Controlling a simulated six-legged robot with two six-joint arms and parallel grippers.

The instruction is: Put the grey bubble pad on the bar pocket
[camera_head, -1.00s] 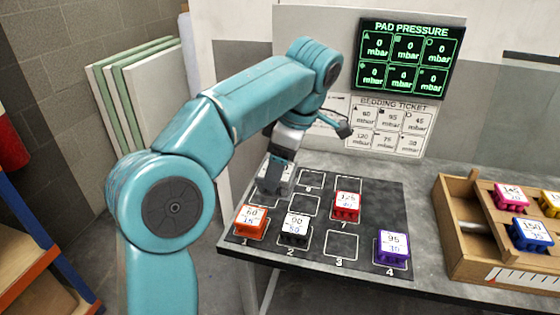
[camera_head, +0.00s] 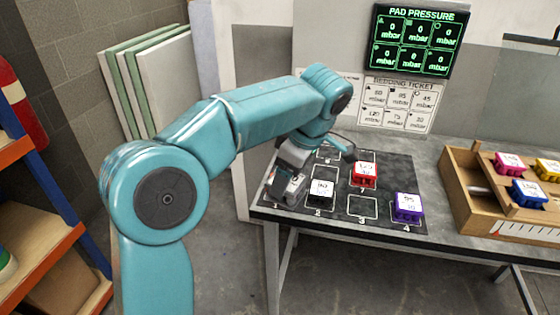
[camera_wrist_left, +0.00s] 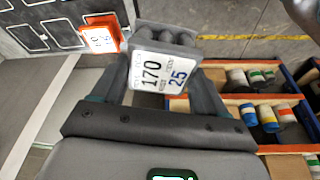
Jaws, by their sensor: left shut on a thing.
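The grey bubble pad (camera_wrist_left: 165,55), labelled 170 and 25, sits between the fingers of my left gripper (camera_wrist_left: 160,85) in the left wrist view. The gripper is shut on it. In the head view my left gripper (camera_head: 284,190) is over the near left corner of the dark pocket mat (camera_head: 388,168), and I cannot make out the pad clearly there. The orange pad (camera_wrist_left: 100,38) shows beside the held pad in the wrist view; the gripper hides it in the head view. I cannot tell which pocket carries the bar mark. My right gripper is not in view.
A black pad (camera_head: 321,188), a red pad (camera_head: 364,174) and a purple pad (camera_head: 408,206) stand on the mat. Pocket 3 (camera_head: 362,207) is empty. A wooden tray (camera_head: 478,209) with several pads stands right. A pressure screen (camera_head: 416,40) and ticket (camera_head: 398,105) are behind.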

